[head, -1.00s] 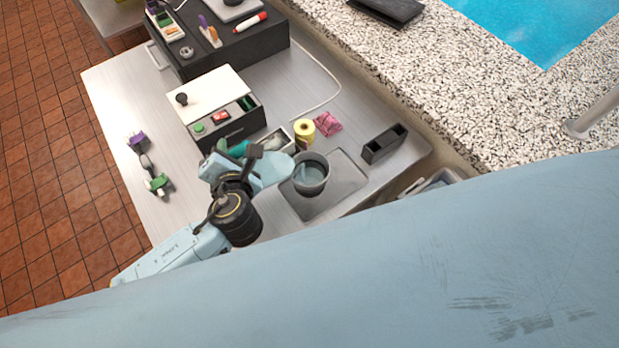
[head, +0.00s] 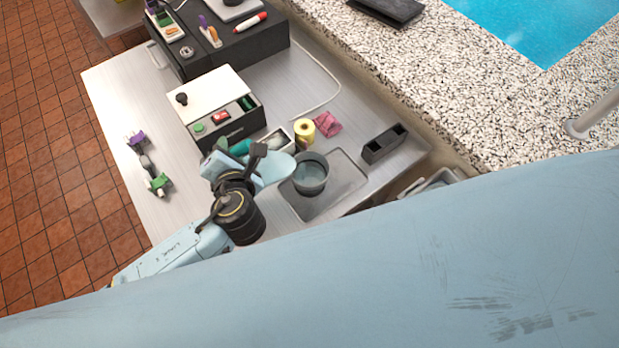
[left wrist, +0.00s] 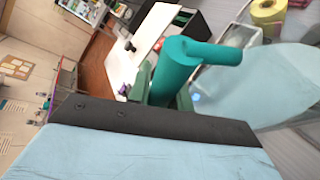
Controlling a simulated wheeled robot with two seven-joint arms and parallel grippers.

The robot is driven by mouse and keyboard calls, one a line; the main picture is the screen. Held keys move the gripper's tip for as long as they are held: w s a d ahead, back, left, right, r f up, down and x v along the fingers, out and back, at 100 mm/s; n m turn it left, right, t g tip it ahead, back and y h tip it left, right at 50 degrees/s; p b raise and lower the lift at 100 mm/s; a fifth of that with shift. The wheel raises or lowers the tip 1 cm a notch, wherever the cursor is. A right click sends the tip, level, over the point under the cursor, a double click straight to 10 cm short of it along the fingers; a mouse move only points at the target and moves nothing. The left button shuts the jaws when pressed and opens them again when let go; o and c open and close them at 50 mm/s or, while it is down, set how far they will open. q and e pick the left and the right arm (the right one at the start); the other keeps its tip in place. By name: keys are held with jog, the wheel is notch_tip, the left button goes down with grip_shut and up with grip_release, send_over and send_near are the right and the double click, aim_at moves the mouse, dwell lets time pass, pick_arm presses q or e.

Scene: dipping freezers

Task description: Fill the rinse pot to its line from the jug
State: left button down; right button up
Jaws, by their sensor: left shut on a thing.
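My left gripper (head: 236,160) is shut on the teal handle of the jug. The jug's pale, see-through body (head: 276,168) reaches right, its end at the left rim of the rinse pot. It looks tilted. In the left wrist view the teal handle (left wrist: 185,70) stands between the fingers, with the pale jug body (left wrist: 265,85) to its right. The grey rinse pot (head: 311,187) stands upright on a shallow metal tray (head: 345,187), with pale blue liquid inside. I cannot make out its line. My right gripper is not in view.
A control box (head: 222,128) with red and green buttons stands behind the jug. A yellow roll (head: 304,130), a pink cloth (head: 327,124) and a black holder (head: 384,143) stand beyond the pot. Green and purple clips (head: 157,183) lie at left.

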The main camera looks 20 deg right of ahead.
pick_arm(q)
jog(key=shift+d+r+m+y, duration=0.2)
jog(key=shift+d+r+m, duration=0.05)
jog(key=shift+r, duration=0.25)
jog(key=shift+d+r+m+y, duration=0.2)
jog(key=shift+r+m, duration=0.05)
jog(key=shift+r, duration=0.25)
dwell(2.0)
jog(key=shift+a+f, duration=0.1)
dwell(0.7)
jog(key=shift+w+a+f+n+h, duration=0.1)
jog(key=shift+a+f+n+h, duration=0.2)
jog(key=shift+f, duration=0.3)
jog(key=shift+s+a+f+n+h, duration=0.1)
jog(key=shift+f+n+h, duration=0.2)
jog(key=shift+f, duration=0.25)
jog(key=shift+w+a+f+n+h, duration=0.1)
jog(key=shift+a+f+n+h, duration=0.1)
jog(key=shift+f+n, duration=0.3)
jog(key=shift+f, duration=0.1)
jog(key=shift+a+r+n+g+h, duration=0.15)
jog(key=shift+r+n+h, duration=0.3)
jog(key=shift+r, duration=0.95)
jog(key=shift+a+r+n+g+h, duration=0.1)
jog(key=shift+r+n+g+h, duration=0.35)
jog(key=shift+r, duration=0.95)
jog(key=shift+d, duration=0.1)
